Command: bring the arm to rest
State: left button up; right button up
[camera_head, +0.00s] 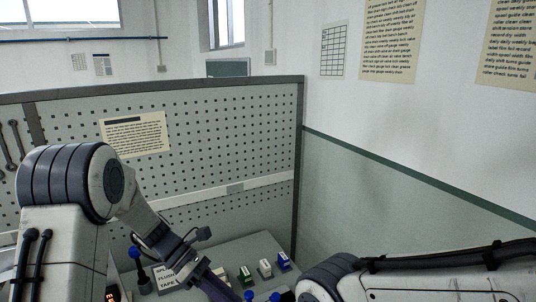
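My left arm comes in from the left and bends down over the bench (228,255). Its wrist end is low in the picture, and a dark purplish part, which may be the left gripper (214,287), runs toward the bottom edge. I cannot make out its fingertips or whether it holds anything. My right arm lies across the bottom right corner. Its gripper is out of view.
On the bench stand a green-and-white block (245,275), a white-and-grey block (265,269) and a blue-and-white block (284,262). A blue-knobbed post (135,254) and a lettered sign (165,276) are near my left wrist. A perforated panel (225,140) rises behind.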

pick_arm(q)
jog(key=s+d+f+m+t+y+b, duration=0.1)
jog(key=s+f+m+y+b, duration=0.3)
jog(key=m, duration=0.9)
jog(key=s+d+f+m+t+y+b, duration=0.2)
jog(key=s+f+m+y+b, duration=0.3)
jog(key=s+m, duration=0.8)
jog(key=shift+s+d+f+t+b, duration=0.35)
jog(key=shift+s+f+b, duration=0.9)
jog(key=shift+b, duration=1.1)
jog(key=shift+r, duration=0.1)
